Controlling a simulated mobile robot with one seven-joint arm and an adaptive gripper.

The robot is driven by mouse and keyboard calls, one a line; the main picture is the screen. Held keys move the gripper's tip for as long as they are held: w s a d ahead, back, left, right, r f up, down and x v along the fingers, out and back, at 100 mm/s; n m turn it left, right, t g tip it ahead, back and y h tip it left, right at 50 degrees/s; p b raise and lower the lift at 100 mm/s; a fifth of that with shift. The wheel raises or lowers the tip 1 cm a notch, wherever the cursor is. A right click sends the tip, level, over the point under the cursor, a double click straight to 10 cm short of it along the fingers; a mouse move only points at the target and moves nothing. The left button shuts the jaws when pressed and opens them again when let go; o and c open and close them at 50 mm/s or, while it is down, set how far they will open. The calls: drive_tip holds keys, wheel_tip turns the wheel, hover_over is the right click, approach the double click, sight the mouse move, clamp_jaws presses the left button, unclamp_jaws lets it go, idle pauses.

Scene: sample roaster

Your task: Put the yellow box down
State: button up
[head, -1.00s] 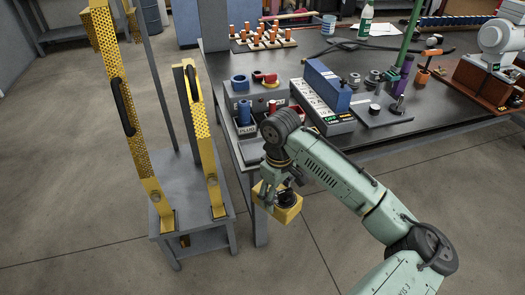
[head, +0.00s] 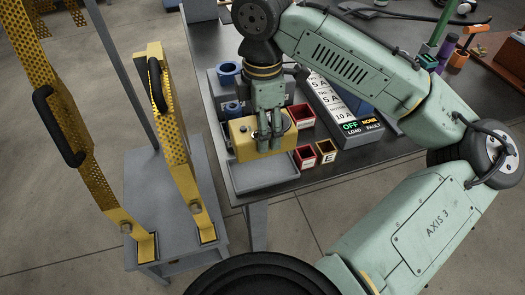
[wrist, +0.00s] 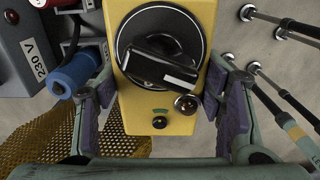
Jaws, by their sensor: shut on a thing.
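The yellow box (head: 243,141) is in my gripper (head: 270,145), above or at the back part of a shallow grey tray (head: 266,180) at the table's near left corner. I cannot tell whether the box touches anything below it. In the wrist view the yellow box (wrist: 155,108) fills the middle between the two purple-padded fingers of my gripper (wrist: 160,112). Its face carries a big black rotary knob (wrist: 160,62), a small metal lock and a small black button. The box's underside is hidden.
Small red open boxes (head: 305,157) stand close to the right of the yellow box, and blue cylinders (head: 228,72) behind it. A grey stand with yellow perforated guards (head: 172,160) rises left of the table.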

wheel_tip(320, 180, down, 10)
drive_tip(key=shift+r, duration=0.15)
idle(0.3)
drive_tip(key=o, duration=1.8)
drive_tip(key=shift+c, duration=0.2)
wheel_tip(320, 180, up, 12)
drive_tip(key=shift+r, duration=0.1)
drive_tip(key=shift+c, duration=0.2)
